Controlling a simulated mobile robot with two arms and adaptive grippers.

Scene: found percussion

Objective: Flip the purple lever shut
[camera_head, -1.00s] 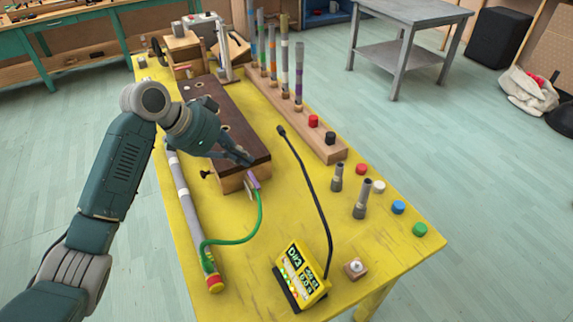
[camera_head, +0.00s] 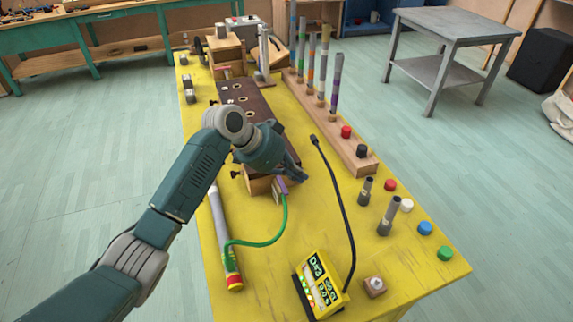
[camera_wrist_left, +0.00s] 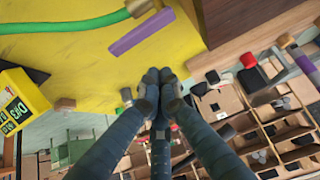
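The purple lever (camera_head: 282,187) sits at the near end of the long dark-topped wooden box (camera_head: 232,92), beside the start of a green hose (camera_head: 284,222). In the left wrist view the lever (camera_wrist_left: 142,31) is a flat purple bar lying slantwise, with the green hose (camera_wrist_left: 75,24) and its brass fitting just above. My left gripper (camera_head: 298,180) is just right of the lever, over the box's near right corner. In the left wrist view its fingertips (camera_wrist_left: 158,76) are together, empty and apart from the lever in the picture. My right gripper is not in view.
A grey tube (camera_head: 220,232) lies left of the hose. A yellow display (camera_head: 322,285) with a black gooseneck (camera_head: 338,196) stands in front and right of the lever. A wooden rack (camera_head: 352,152) holds upright tubes.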

